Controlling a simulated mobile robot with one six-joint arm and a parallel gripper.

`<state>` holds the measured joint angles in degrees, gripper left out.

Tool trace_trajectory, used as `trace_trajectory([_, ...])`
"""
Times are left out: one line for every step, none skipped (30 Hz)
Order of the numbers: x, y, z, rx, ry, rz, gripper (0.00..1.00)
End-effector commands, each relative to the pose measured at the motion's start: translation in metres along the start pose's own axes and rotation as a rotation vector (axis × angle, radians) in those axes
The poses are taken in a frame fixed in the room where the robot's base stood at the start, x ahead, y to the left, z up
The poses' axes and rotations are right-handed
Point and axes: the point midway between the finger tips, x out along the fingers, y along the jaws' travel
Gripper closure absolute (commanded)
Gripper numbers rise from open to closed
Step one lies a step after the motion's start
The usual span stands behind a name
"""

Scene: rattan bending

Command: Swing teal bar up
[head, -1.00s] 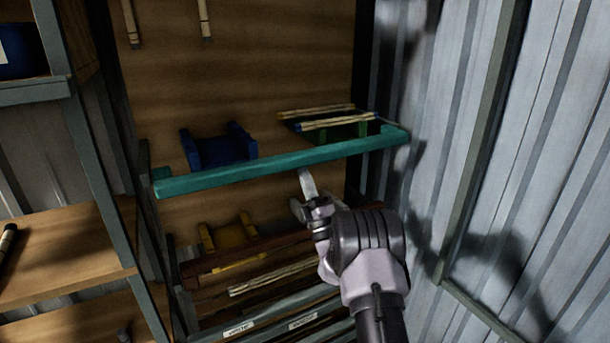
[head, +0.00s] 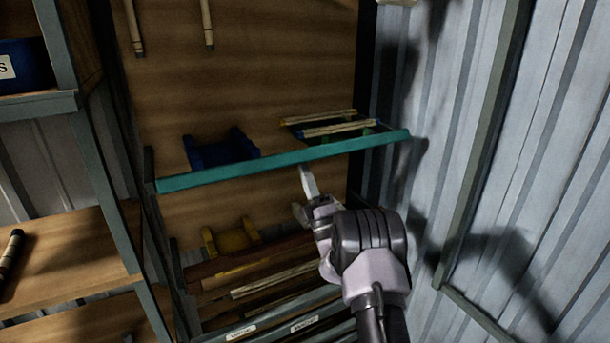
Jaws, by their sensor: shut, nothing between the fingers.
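The teal bar (head: 240,171) runs across the front of the rack, from an upright at the left to the right side near the metal wall, where it sits slightly higher in the picture. My gripper (head: 307,180) is shut and empty. Its fingertips are just below the middle of the bar; I cannot tell whether they touch it. My arm comes in from the lower right.
Behind the bar are a blue cradle (head: 221,148) and rattan poles (head: 335,129) on green supports. Below are a yellow cradle (head: 231,238), a dark red bar (head: 240,262) and more poles (head: 277,281). A corrugated wall (head: 470,150) closes the right side; shelves (head: 60,250) stand left.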

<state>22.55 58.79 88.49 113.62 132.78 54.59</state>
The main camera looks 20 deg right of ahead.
Motion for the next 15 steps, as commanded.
trace_trajectory([0.0030, 0.0049, 0.0006, 0.000, 0.000, 0.004, 1.00])
trace_trajectory([0.0033, 0.0063, 0.0007, 0.000, -0.001, 0.004, 1.00])
trace_trajectory([0.0036, 0.0078, 0.0008, 0.000, -0.001, 0.003, 1.00])
trace_trajectory([0.0036, 0.0084, 0.0008, 0.000, -0.001, 0.003, 1.00])
trace_trajectory([0.0035, 0.0087, 0.0009, 0.000, -0.002, 0.003, 1.00])
trace_trajectory([0.0032, 0.0086, 0.0009, 0.000, -0.002, 0.003, 1.00])
trace_trajectory([0.0030, 0.0084, 0.0009, 0.000, -0.002, 0.003, 1.00])
trace_trajectory([0.0029, 0.0083, 0.0009, 0.000, -0.002, 0.003, 1.00])
trace_trajectory([0.0028, 0.0081, 0.0009, 0.000, -0.002, 0.003, 1.00])
trace_trajectory([0.0028, 0.0081, 0.0009, 0.000, -0.002, 0.003, 1.00])
trace_trajectory([0.0028, 0.0080, 0.0010, 0.000, -0.002, 0.003, 1.00])
trace_trajectory([0.0028, 0.0080, 0.0009, 0.000, -0.002, 0.003, 1.00])
trace_trajectory([0.0030, 0.0082, 0.0009, 0.000, -0.002, 0.003, 1.00])
trace_trajectory([0.0033, 0.0086, 0.0009, 0.000, -0.002, 0.003, 1.00])
trace_trajectory([0.0041, 0.0095, 0.0009, 0.000, -0.002, 0.003, 1.00])
